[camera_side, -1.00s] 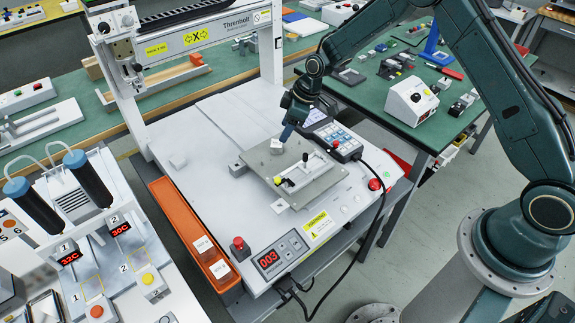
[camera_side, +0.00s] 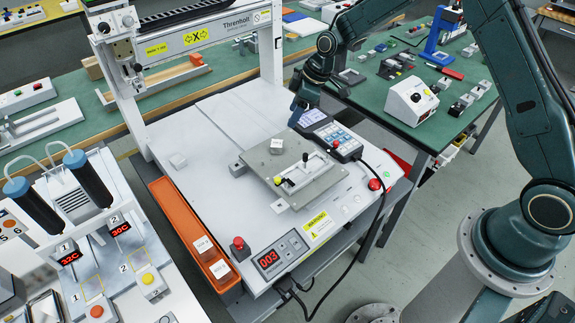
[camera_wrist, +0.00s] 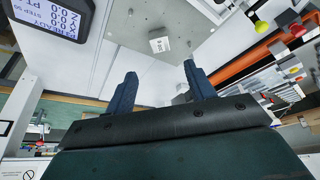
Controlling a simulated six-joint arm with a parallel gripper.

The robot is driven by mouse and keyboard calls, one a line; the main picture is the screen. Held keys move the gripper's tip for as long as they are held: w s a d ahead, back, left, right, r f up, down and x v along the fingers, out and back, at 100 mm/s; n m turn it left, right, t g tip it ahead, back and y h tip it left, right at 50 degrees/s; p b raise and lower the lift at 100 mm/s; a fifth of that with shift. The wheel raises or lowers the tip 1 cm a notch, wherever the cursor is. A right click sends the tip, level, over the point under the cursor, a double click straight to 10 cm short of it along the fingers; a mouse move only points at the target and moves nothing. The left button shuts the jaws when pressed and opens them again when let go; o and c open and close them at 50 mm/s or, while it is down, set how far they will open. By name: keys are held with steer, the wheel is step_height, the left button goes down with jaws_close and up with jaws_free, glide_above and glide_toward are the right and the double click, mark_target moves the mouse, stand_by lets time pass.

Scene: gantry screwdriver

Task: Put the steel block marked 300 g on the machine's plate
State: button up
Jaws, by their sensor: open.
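A small steel block (camera_side: 276,146) with a pale labelled top sits on the back part of the machine's grey plate (camera_side: 318,185). It also shows in the wrist view (camera_wrist: 159,44), resting flat on the plate; its marking is too small to read. My gripper (camera_side: 297,117) is above and behind the block in the side view, apart from it. In the wrist view my gripper (camera_wrist: 160,78) has its two fingers spread wide with nothing between them.
A clamp fixture (camera_side: 300,175) stands on the plate's front half. Two more blocks (camera_side: 203,245) lie in the orange tray (camera_side: 172,209). The keypad pendant (camera_side: 338,138) is close right of my gripper.

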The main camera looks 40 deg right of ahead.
steer(key=s+r+m+t+h, duration=0.1)
steer(key=s+r+m, duration=0.1)
steer(key=s+r, duration=0.7)
steer(key=s+r+m+h, duration=0.1)
steer(key=s+r+m, duration=0.1)
steer(key=s+r, duration=0.65)
steer(key=s+d+r+m, duration=0.1)
steer(key=s+r+m, duration=0.1)
steer(key=s, duration=0.8)
steer(key=s+d+r+m+t+h, duration=0.1)
steer(key=s+r+m, duration=0.2)
steer(key=s, duration=0.7)
steer(key=shift+d+r, duration=0.15)
steer(key=shift+r, duration=0.4)
steer(key=shift+w, duration=0.1)
